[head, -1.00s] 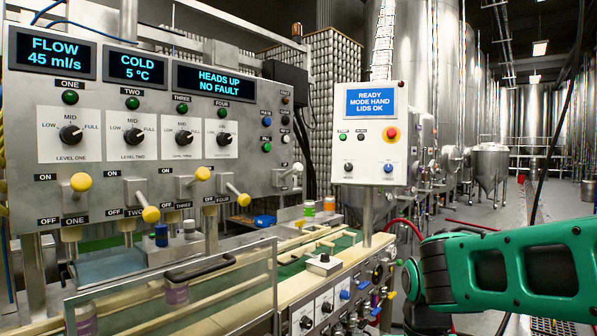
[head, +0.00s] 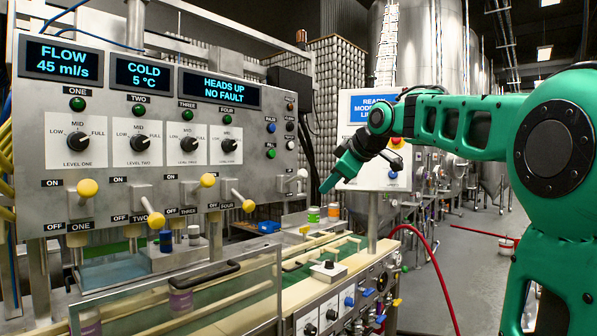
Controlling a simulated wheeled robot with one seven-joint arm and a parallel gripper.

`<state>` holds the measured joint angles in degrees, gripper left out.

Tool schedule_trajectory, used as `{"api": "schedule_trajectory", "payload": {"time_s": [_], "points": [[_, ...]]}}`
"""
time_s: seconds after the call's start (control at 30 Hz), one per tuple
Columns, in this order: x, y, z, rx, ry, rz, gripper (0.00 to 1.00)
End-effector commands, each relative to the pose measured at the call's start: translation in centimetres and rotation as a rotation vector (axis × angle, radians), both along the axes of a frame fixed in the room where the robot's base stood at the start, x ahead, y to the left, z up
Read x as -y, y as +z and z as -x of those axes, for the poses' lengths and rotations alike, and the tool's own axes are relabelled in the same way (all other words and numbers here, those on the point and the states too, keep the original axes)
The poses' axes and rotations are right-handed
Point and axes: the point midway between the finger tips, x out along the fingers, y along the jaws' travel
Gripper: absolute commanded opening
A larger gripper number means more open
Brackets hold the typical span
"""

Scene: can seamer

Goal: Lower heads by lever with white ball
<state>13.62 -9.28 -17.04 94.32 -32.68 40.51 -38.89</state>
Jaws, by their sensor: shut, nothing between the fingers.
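The lever with the white ball (head: 302,173) sticks out from the right end of the grey control panel (head: 240,165). The panel's display (head: 219,88) reads HEADS UP, NO FAULT. My gripper (head: 325,188) is shut and empty. It points down and to the left, just right of the white ball in the picture, with a small gap between them. I cannot tell how far apart they are in depth. The heads below the panel are partly hidden by the clear guard.
Several levers with yellow balls (head: 88,187) line the panel's lower edge. A white control box (head: 372,150) stands behind my arm, its screen partly covered. A clear guard (head: 185,295) with a dark handle fronts the conveyor. A red hose (head: 432,262) hangs at right.

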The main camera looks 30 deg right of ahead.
Motion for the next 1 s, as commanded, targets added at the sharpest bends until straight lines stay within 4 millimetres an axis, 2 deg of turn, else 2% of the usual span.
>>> {"api": "schedule_trajectory", "payload": {"time_s": [0.03, 0.13, 0.2, 0.33, 0.47, 0.8, 1.0], "points": [[-0.2, 2.1, -1.2, 0.042, 0.048, 0.050, 0.00], [-1.0, 5.7, -2.8, 0.120, 0.140, 0.146, 0.00], [-1.6, 7.5, -3.6, 0.161, 0.190, 0.200, 0.00], [-2.4, 9.7, -4.3, 0.210, 0.250, 0.266, 0.00], [-2.7, 10.5, -4.6, 0.228, 0.273, 0.292, 0.00], [-2.8, 10.5, -4.7, 0.228, 0.273, 0.292, 0.00], [-3.0, 9.8, -6.2, 0.228, 0.274, 0.291, 0.00]]}}
